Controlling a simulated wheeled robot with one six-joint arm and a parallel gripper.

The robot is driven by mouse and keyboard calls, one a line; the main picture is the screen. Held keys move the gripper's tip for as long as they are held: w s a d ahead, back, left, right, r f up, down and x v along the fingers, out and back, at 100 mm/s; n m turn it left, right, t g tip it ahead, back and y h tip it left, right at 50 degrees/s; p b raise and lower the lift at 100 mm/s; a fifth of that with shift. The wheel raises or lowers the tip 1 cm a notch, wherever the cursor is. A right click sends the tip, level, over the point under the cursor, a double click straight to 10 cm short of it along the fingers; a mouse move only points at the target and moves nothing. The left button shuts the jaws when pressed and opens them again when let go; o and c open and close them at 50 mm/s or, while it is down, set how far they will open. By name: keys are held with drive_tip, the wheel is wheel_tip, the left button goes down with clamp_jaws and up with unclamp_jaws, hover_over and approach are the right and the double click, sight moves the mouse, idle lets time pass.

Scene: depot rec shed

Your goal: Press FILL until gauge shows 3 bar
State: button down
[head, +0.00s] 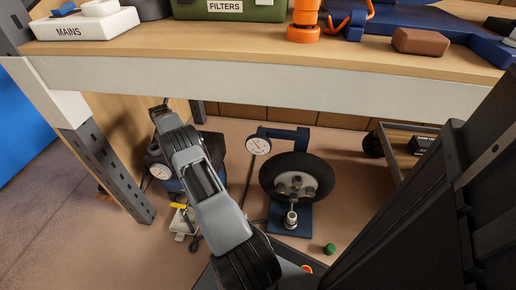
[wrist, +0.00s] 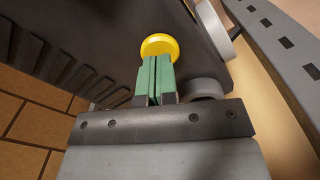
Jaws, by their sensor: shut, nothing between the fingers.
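In the wrist view my gripper (wrist: 157,68) is shut and empty, its green fingertips together at the lower edge of a round yellow button (wrist: 159,46). I cannot tell whether they touch or press it, and no FILL lettering is readable. The button is on a dark housing (wrist: 110,35). In the head view a dark machine (head: 157,152) with a white dial gauge (head: 160,172) stands under the bench, partly behind my arm. A second dial gauge (head: 258,145) stands beside a wheel (head: 297,160). Neither reading is legible. My fingers are hidden in the head view.
The wooden bench (head: 270,50) overhangs the floor space, with a metal leg (head: 108,165) at left. A white box with a yellow part (head: 181,223) lies near the machine. A small green object (head: 330,248) lies on the floor. A low cart (head: 405,150) stands at right.

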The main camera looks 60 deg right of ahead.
drive_tip(key=shift+f+b, duration=0.4)
drive_tip(key=shift+f, duration=0.55)
drive_tip(key=shift+r, duration=0.2)
drive_tip(key=shift+r+p, duration=1)
drive_tip(key=shift+r, duration=0.35)
drive_tip(key=shift+f, duration=0.4)
drive_tip(key=shift+f+b, duration=0.7)
drive_tip(key=shift+f, duration=0.4)
drive_tip(key=shift+r, duration=0.15)
drive_tip(key=shift+r+p, duration=1.05)
drive_tip(key=shift+r, duration=0.35)
